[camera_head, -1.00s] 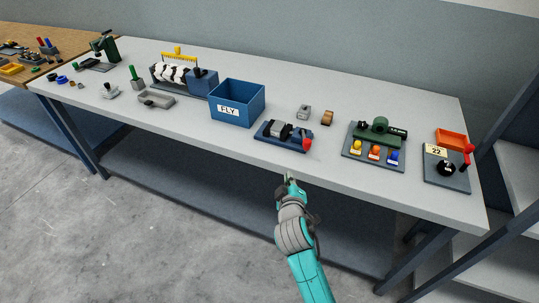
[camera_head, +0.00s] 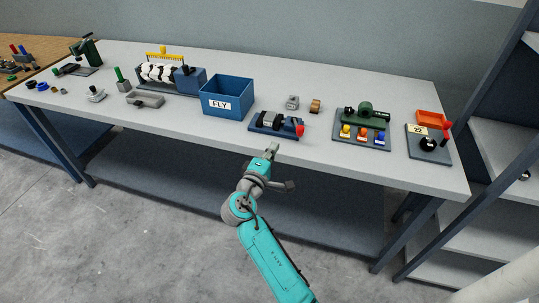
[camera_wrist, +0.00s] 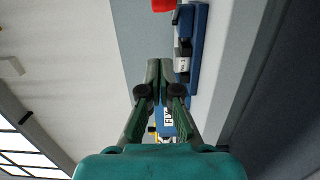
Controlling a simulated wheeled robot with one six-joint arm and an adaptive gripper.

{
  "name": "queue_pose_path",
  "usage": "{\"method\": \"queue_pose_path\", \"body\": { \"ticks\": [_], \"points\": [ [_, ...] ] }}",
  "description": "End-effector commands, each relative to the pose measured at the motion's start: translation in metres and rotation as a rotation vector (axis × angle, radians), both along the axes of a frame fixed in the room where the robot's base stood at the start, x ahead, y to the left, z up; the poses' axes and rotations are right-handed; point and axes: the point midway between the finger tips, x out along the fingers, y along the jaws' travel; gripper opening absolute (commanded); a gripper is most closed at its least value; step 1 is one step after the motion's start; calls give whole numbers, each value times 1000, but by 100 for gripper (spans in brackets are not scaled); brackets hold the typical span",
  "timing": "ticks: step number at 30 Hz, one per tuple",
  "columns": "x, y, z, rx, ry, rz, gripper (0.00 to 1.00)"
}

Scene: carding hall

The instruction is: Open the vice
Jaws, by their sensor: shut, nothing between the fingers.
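The vice (camera_head: 275,123) stands near the front edge of the bench, with a blue base, dark and grey jaws and a red handle end (camera_head: 300,131) at its right. Whether its jaws are apart is too small to tell. My gripper (camera_head: 271,149) is at the bench's front edge, just short of the vice and apart from it. In the wrist view my gripper (camera_wrist: 160,66) is shut and empty. There the vice (camera_wrist: 200,30) shows sideways beyond the fingertips, partly cut off at the top.
The blue FLY box (camera_head: 228,97) stands left of the vice. A dark board with a green device (camera_head: 364,117) and coloured knobs is to its right. Two small blocks (camera_head: 293,102) lie behind it. The bench top (camera_head: 330,165) in front is bare.

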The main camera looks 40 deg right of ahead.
Motion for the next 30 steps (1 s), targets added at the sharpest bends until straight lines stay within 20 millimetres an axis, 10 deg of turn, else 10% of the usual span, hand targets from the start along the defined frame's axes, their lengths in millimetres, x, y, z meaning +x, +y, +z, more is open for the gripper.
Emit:
{"method": "queue_pose_path", "body": {
  "ticks": [15, 30],
  "points": [
    [21, -75, 0, 1, 0, -2, 0],
    [20, -84, 0, 1, 0, 1, 0]
  ]
}}
